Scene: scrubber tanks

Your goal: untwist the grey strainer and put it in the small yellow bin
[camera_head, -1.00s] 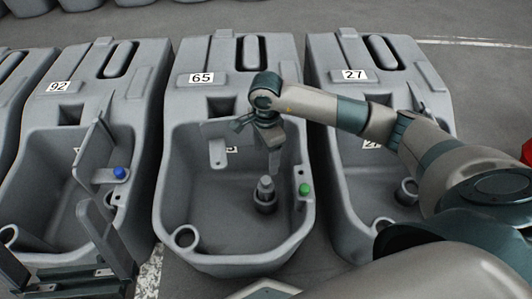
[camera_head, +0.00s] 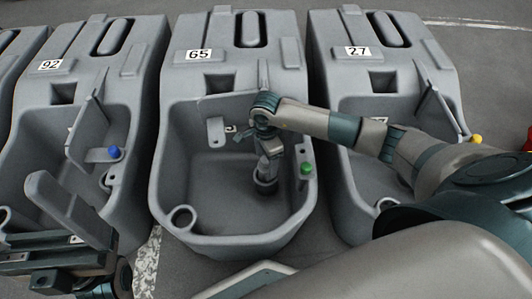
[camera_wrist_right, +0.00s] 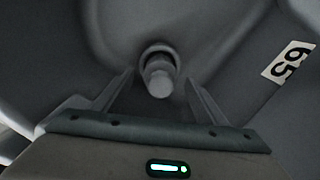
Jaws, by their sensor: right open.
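The grey strainer (camera_head: 265,186) stands upright on the floor of the tank numbered 65 (camera_head: 240,240). In the head view my right gripper hides its upper part. My right gripper (camera_head: 269,160) points down over it with its jaws open. In the right wrist view the strainer (camera_wrist_right: 160,78) appears between the two spread fingers (camera_wrist_right: 158,88), with nothing clamped; I cannot tell whether a finger touches it. The small yellow bin is not in view.
Tank 65's walls surround my right gripper, with a green knob (camera_head: 307,168) close on its right. Tank 92 (camera_head: 25,165), with a blue knob (camera_head: 114,152), and tank 27 (camera_head: 350,205) flank it. A yellow knob (camera_head: 476,139) shows at the right. A white floor line (camera_head: 147,265) lies in front.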

